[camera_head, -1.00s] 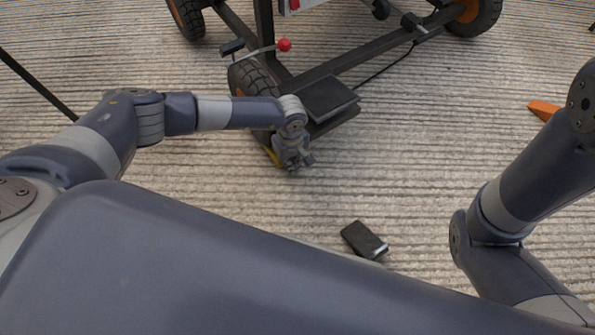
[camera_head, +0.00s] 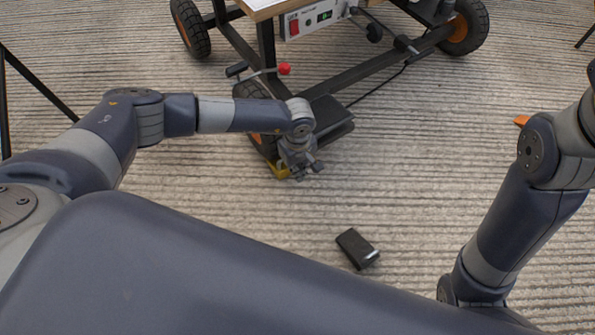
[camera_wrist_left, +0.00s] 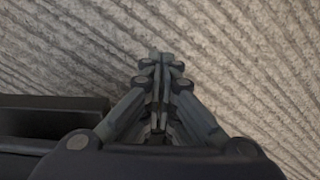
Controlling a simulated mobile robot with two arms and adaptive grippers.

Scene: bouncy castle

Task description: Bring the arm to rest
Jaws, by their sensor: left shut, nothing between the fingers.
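My left gripper (camera_head: 308,172) hangs at the end of my outstretched left arm, in front of a wheeled cart (camera_head: 340,70). In the left wrist view my left gripper (camera_wrist_left: 160,60) has its fingers together with nothing between them, above the ribbed floor. My right arm (camera_head: 520,215) shows at the right of the head view, bent. Its gripper is out of the picture.
The cart has black tyres, a dark frame, a red-knobbed lever (camera_head: 284,69) and a white control panel (camera_head: 318,18). A small black box (camera_head: 356,248) lies on the floor (camera_head: 420,150). An orange piece (camera_head: 521,120) lies at right. Floor between is clear.

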